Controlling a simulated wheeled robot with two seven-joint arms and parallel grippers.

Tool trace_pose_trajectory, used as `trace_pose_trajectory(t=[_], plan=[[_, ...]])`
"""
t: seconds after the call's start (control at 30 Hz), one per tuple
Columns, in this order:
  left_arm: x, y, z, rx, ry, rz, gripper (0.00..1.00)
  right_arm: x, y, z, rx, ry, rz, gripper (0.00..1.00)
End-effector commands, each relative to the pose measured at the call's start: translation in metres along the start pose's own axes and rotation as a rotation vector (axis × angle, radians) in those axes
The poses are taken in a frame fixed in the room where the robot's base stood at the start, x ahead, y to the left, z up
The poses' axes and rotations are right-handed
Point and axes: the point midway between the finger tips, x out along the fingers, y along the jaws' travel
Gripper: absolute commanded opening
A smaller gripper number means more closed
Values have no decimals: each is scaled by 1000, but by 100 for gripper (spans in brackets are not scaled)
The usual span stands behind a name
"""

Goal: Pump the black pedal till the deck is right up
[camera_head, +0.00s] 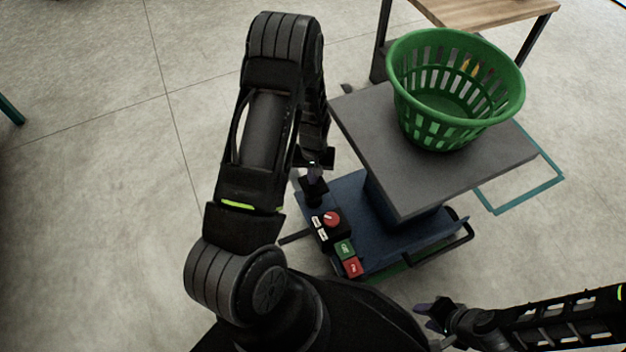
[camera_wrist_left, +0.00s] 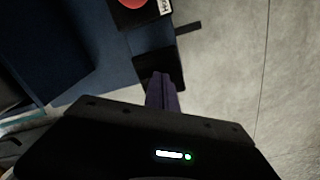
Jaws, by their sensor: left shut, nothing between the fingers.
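The lift cart has a blue base (camera_head: 376,243) and a flat grey deck (camera_head: 372,135), which stands raised above the base on a blue column. The black pedal (camera_head: 313,191) is at the base's left end. In the left wrist view the pedal (camera_wrist_left: 158,66) is a black square pad just beyond my fingertips. My left gripper (camera_head: 317,173) is shut and empty, pointing down over the pedal. Its purple fingers (camera_wrist_left: 161,92) overlap the pad's near edge; I cannot tell whether they touch it. My right gripper (camera_head: 427,316) is open and empty at the lower right, away from the cart.
A green basket (camera_head: 440,128) with small items inside stands on the deck. A control panel with a red knob (camera_head: 331,219), a green button (camera_head: 345,249) and a red button (camera_head: 352,267) is beside the pedal. A wooden table (camera_head: 480,12) stands behind. Floor to the left is clear.

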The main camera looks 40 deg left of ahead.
Motion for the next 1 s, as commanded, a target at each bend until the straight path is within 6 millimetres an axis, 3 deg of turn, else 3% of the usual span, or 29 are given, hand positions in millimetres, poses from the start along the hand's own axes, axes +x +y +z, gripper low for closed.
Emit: trace_pose_trajectory(t=[0.37, 0.8, 1.0], plan=[[-4, 0, 0, 0, 0, 0, 0, -3, -1, 0, 0, 0, 0, 36], [-50, 0, 0, 0, 0, 0, 0, -37, -14, -1, 0, 0, 0, 36], [-61, 0, 0, 0, -1, 0, 0, -45, -16, -2, 0, 0, 0, 36]])
